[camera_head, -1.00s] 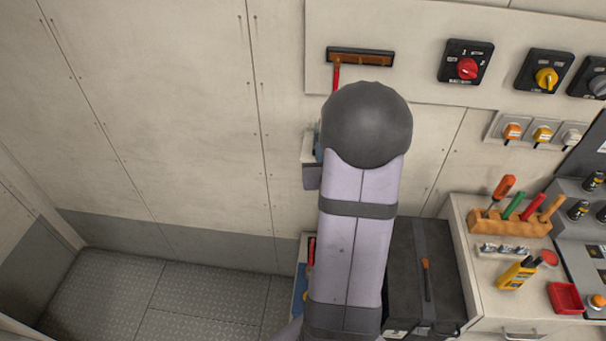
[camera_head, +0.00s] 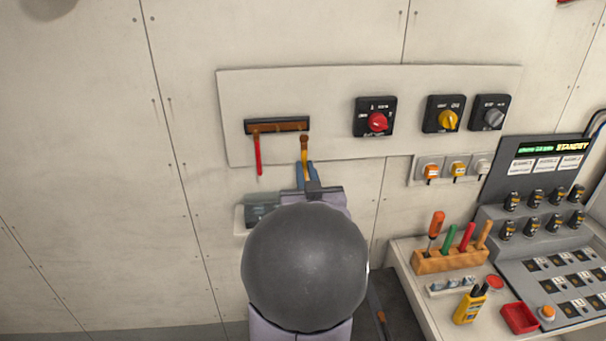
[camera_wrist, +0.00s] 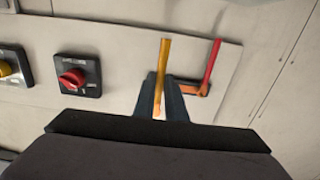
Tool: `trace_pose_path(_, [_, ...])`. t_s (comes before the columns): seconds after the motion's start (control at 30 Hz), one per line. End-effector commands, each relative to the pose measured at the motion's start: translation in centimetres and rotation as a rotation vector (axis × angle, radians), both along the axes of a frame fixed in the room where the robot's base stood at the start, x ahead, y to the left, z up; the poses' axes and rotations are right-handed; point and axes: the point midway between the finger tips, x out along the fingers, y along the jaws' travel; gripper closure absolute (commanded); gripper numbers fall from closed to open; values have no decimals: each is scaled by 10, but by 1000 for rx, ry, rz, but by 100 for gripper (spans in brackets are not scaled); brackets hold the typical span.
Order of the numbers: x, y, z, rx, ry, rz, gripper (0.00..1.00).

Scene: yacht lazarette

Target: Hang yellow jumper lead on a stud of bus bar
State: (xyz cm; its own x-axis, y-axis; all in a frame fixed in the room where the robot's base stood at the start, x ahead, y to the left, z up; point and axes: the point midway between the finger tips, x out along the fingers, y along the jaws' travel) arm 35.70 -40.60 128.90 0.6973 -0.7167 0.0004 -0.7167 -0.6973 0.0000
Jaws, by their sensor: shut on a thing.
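The bus bar (camera_head: 262,127) is a dark strip with a copper-brown face and small studs, fixed to a pale wall panel. A red lead (camera_head: 258,155) hangs from its left end. My gripper (camera_head: 305,172), with blue-grey fingers, is shut on the yellow jumper lead (camera_head: 304,156), below the bar's right end. The lead's brown lug overlaps the bar's lower edge in the head view; I cannot tell whether it touches a stud. In the wrist view the yellow lead (camera_wrist: 163,62) rises from between the fingers (camera_wrist: 160,98), beside the red lead (camera_wrist: 213,62); the bar (camera_wrist: 203,92) is partly hidden.
A red rotary switch (camera_head: 377,121), a yellow one (camera_head: 448,119) and a grey one (camera_head: 493,117) sit right of the bar. Sockets (camera_head: 456,169) are below them. A bench with a wooden tool rack (camera_head: 450,261) stands lower right. The wall to the left is clear.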

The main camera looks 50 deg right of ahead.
Motion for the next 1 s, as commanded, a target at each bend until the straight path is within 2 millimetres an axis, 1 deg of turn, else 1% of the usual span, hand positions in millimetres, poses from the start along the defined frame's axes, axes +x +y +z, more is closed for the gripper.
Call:
trace_pose_path(0.27, [6,-6,-1,1,-1,0,100])
trace_pose_path(1.0, [29,-29,-5,1,1,0,100])
